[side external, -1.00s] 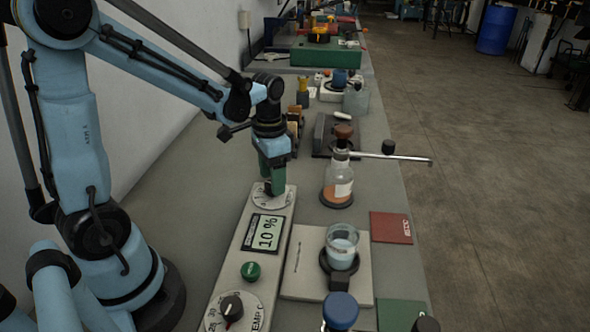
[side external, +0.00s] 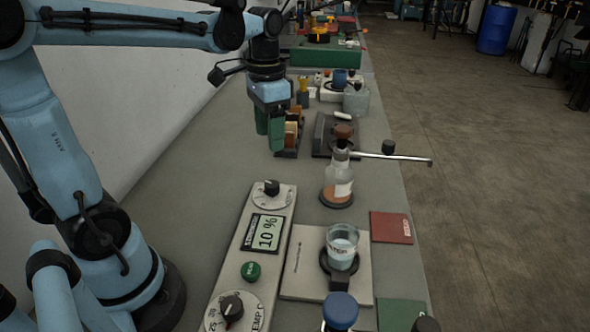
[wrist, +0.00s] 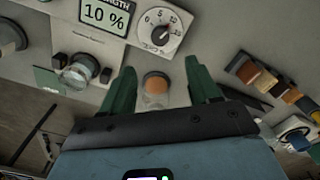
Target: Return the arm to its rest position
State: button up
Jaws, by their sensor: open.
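My gripper (side external: 269,132) hangs with its green fingers pointing down above the bench, clear of the control panel. The fingers stand apart with nothing held between them; they also show open in the wrist view (wrist: 163,82). Below and nearer the camera is the long control panel (side external: 235,268) with a black upper knob (side external: 271,187), a display (side external: 265,234) reading 10 %, a green button (side external: 251,271) and a lower temperature dial (side external: 231,308). In the wrist view the upper knob (wrist: 160,35) lies beyond the fingertips, apart from them.
A bottle with orange contents (side external: 338,180) stands right of the gripper. A beaker of pale liquid (side external: 342,246) sits on a plate beside the panel. A rack of brown blocks (side external: 291,137) is close behind the fingers. A metal rod (side external: 395,157) juts past the bench's right edge.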

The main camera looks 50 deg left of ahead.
jog(key=s+d+f+n+t, duration=0.2)
jog(key=s+d+f+t, duration=0.1)
jog(key=d+t, duration=0.4)
jog(key=shift+s+d+f, duration=0.2)
jog(key=shift+s, duration=0.25)
